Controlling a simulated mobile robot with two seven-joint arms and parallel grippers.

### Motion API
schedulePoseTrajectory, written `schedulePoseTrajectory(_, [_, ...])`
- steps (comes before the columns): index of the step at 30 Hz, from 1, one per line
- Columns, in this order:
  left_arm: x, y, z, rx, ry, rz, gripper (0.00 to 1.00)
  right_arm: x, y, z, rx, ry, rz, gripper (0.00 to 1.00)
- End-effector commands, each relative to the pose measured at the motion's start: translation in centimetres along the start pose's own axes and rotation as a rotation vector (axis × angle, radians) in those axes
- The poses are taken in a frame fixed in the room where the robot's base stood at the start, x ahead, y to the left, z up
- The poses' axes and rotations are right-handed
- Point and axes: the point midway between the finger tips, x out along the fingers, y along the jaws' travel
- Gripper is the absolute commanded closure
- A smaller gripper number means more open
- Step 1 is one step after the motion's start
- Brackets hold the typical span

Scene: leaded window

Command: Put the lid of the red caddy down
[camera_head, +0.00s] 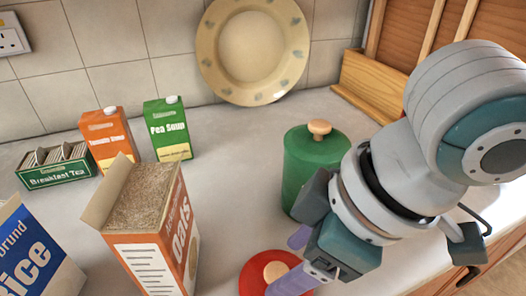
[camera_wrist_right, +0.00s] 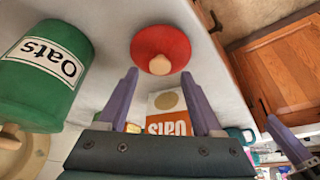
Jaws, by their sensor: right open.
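The red lid (camera_head: 262,268) with its pale wooden knob shows at the bottom edge of the head view and seems to lie on the worktop. In the wrist view the red lid (camera_wrist_right: 150,38) sits just beyond my right gripper (camera_wrist_right: 158,80), its knob toward the fingertips. My right gripper (camera_head: 284,264) is open, with nothing between its fingers, and partly covers the lid in the head view. I make out no red caddy body. A purple finger at the right of the wrist view seems to be my left gripper (camera_wrist_right: 283,137); its opening is hidden.
A green Oats caddy (camera_head: 308,172) with its lid on stands close beside my right gripper. An open oats box (camera_head: 150,245), a rice box (camera_head: 35,258), two soup cartons and a tea box (camera_head: 58,176) stand left. A plate (camera_head: 212,55) leans on the tiles.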

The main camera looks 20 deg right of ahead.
Motion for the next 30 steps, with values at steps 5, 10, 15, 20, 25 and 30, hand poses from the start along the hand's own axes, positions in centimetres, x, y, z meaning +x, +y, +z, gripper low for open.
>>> schedulePoseTrajectory(5, [-1.1,0.0,-0.4,-0.003,0.001,0.002,0.5,-4.5,0.1,-0.1,-0.001,0.002,0.002,0.33])
schedulePoseTrajectory(10, [-1.6,0.1,-0.6,-0.007,0.001,0.006,0.5,-7.6,0.1,-0.1,0.001,0.001,0.002,0.33])
schedulePoseTrajectory(15, [-1.8,0.2,-0.6,-0.009,0.001,0.007,0.5,-8.9,-0.2,-0.2,-0.001,0.005,-0.003,0.33])
schedulePoseTrajectory(20, [-1.8,0.2,-0.6,-0.009,0.001,0.007,0.5,-8.3,-2.4,-1.6,-0.008,0.077,-0.023,0.33])
schedulePoseTrajectory(25, [-1.8,0.1,-0.6,-0.007,0.001,0.006,0.5,-7.5,-4.2,-2.5,0.12,0.184,0.008,0.33])
schedulePoseTrajectory(30, [-1.8,0.1,-0.6,-0.005,0.0,0.004,0.5,-6.7,-3.0,2.4,0.374,0.122,0.121,0.33])
